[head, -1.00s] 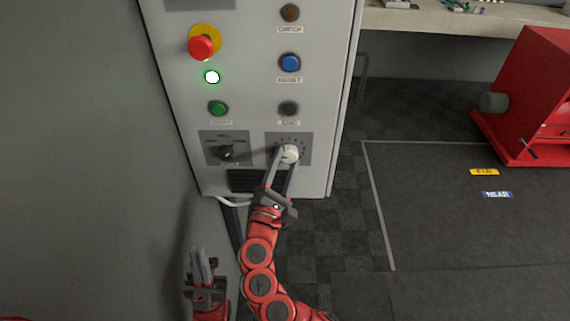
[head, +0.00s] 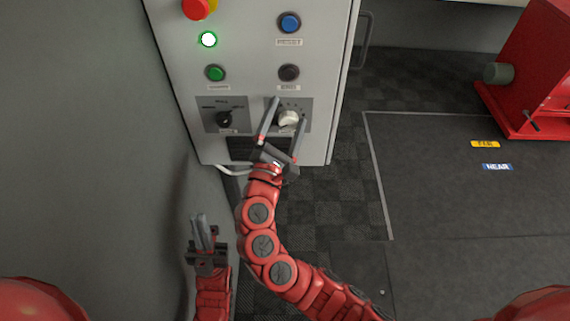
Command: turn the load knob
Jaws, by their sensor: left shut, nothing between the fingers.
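The load knob is taken to be the white round knob (head: 288,118) on a grey dial plate at the lower right of the cabinet front. My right gripper (head: 290,108) is open, with one finger to the left of the white knob and one to its right. The fingers look spread clear of it, and nothing is held. The knob's exact pointer position is too small to read. My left gripper (head: 199,222) is shut and empty, low at the left near the wall, away from the panel.
A black selector knob (head: 224,119) sits left of the white knob. Above are a green button (head: 215,73), a dark button (head: 288,72), a blue button (head: 289,23) and a red emergency stop (head: 198,8). A red machine (head: 530,80) stands at right. Floor between is clear.

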